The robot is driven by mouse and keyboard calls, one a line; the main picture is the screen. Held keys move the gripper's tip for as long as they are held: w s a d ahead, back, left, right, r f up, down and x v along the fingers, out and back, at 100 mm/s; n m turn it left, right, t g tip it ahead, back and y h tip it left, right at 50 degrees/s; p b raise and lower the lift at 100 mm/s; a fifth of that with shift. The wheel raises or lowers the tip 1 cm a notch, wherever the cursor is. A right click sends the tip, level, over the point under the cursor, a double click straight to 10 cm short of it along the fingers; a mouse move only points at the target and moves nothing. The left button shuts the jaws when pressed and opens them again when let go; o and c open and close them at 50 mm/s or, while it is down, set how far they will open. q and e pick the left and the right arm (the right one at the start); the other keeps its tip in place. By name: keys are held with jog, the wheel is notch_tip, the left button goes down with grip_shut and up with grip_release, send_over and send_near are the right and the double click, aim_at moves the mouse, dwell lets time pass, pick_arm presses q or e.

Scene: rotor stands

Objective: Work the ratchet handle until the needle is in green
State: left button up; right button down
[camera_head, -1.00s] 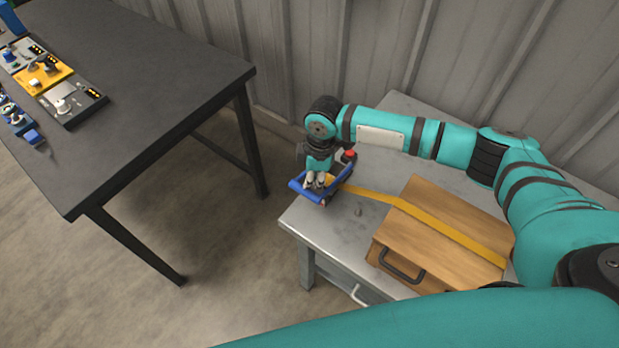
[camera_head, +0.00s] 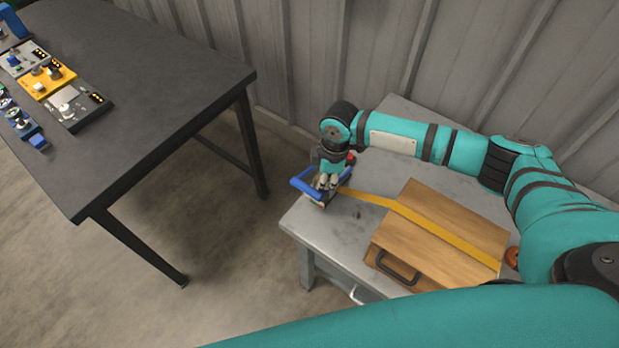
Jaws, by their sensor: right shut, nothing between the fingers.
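The blue ratchet handle (camera_head: 303,186) sits at the left corner of the grey metal bench, at the end of a yellow strap (camera_head: 417,218). The strap runs over a wooden case (camera_head: 437,240) with a dark handle. My right gripper (camera_head: 326,188) points down at the ratchet, its fingers shut with nothing between them, close against or just over the blue handle; I cannot tell whether they touch it. A small red part (camera_head: 350,158) shows behind the gripper. No needle or green zone can be made out. My left gripper is not in view.
The grey bench (camera_head: 340,233) has bare room around the ratchet and case. A round orange-red thing (camera_head: 512,257) shows at the case's right end. A dark table (camera_head: 150,95) at left carries several control panels. A corrugated wall stands behind.

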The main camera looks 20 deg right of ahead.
notch_tip(320, 180, up, 12)
jog(key=d, duration=0.1)
jog(key=shift+s+d, duration=0.15)
dwell(0.3)
dwell(0.8)
